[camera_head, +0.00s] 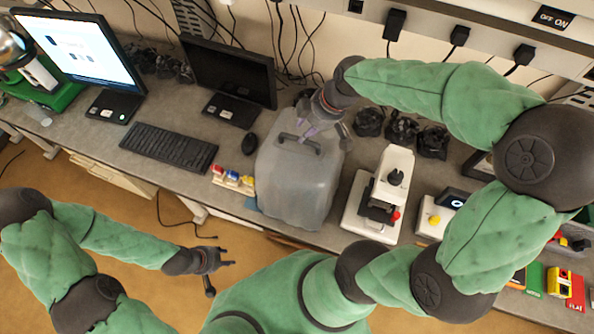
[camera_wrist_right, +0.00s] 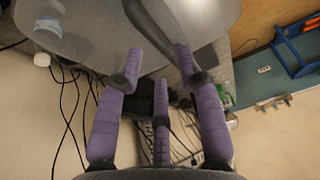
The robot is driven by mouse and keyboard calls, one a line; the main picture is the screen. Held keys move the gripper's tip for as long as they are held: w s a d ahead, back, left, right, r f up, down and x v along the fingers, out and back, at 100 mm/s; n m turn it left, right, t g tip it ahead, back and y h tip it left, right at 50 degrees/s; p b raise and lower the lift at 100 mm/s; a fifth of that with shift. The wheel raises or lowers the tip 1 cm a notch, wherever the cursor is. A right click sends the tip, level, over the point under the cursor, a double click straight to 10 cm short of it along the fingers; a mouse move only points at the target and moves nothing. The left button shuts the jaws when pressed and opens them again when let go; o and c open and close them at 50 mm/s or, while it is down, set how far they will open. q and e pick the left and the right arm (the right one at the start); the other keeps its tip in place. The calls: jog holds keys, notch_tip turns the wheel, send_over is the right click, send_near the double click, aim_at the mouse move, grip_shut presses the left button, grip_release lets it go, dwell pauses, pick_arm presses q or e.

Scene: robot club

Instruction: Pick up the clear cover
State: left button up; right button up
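The clear cover (camera_head: 295,185) is a translucent grey box-shaped hood with a dark handle (camera_head: 300,144) on top. It stands on the workbench in the middle of the head view. My right gripper (camera_head: 312,133) is over the top of the cover, at the handle. In the right wrist view its purple fingers (camera_wrist_right: 163,80) are spread apart, with the dark handle (camera_wrist_right: 160,30) close to their tips; I cannot tell whether they touch it. The cover fills the top of that view. My left gripper (camera_head: 222,275) is open and empty, low in front of the bench.
A white microscope-like device (camera_head: 385,195) stands just right of the cover. Small bottles with coloured caps (camera_head: 233,179), a mouse (camera_head: 250,144) and a keyboard (camera_head: 168,146) lie to the left. A dark monitor (camera_head: 232,75) and hanging cables are behind.

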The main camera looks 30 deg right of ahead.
aim_at(301, 165)
jog(key=x, duration=0.5)
jog(key=shift+s+p, duration=0.15)
jog(key=shift+p, duration=0.25)
grip_shut()
